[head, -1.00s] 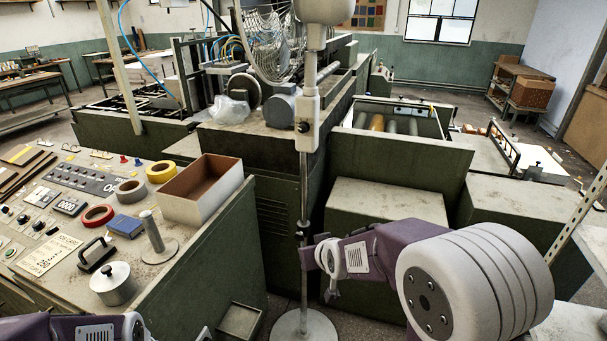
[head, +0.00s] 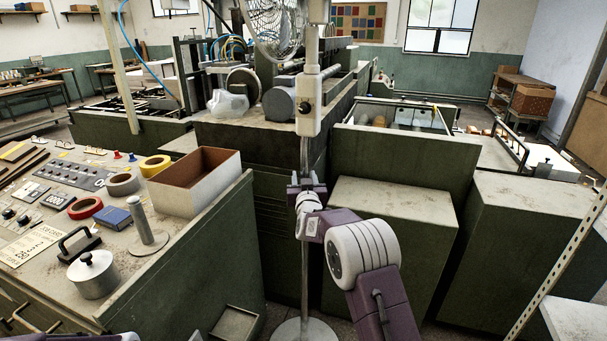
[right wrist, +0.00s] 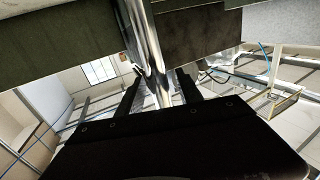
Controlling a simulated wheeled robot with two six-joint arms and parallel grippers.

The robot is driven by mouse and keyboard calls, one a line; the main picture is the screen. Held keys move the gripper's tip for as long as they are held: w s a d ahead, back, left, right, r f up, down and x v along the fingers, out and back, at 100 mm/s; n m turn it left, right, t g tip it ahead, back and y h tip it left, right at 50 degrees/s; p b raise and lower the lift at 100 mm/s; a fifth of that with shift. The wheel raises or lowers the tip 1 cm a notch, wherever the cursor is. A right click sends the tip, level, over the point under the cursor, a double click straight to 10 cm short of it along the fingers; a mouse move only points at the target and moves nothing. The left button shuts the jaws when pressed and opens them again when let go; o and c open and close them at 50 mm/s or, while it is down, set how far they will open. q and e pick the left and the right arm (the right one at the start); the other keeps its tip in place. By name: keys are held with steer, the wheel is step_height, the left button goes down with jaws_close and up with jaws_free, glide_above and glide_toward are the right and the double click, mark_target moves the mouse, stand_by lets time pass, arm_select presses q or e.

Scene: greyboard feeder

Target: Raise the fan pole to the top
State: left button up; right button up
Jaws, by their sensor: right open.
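The standing fan's wire cage (head: 272,28) is at the top of the head view. Below it is a white housing (head: 308,103) on a thin, upright metal pole (head: 305,255), which runs down to a round grey base (head: 306,329). My right gripper (head: 306,183) is at the pole, a short way below the housing. In the right wrist view the shiny pole (right wrist: 148,55) passes between the two open dark fingers (right wrist: 157,90). I cannot tell whether either finger touches it. Only a sliver of my left arm shows at the bottom edge; its gripper is out of view.
A control desk (head: 178,258) at left carries an open box (head: 212,190), tape rolls, a lidded pot (head: 92,276) and a metal post. Green machine cabinets (head: 395,215) stand close behind and right of the pole. A perforated upright (head: 558,275) is at right.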

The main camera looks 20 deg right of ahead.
steer(key=shift+x, duration=1.2)
jaws_close()
stand_by(0.6)
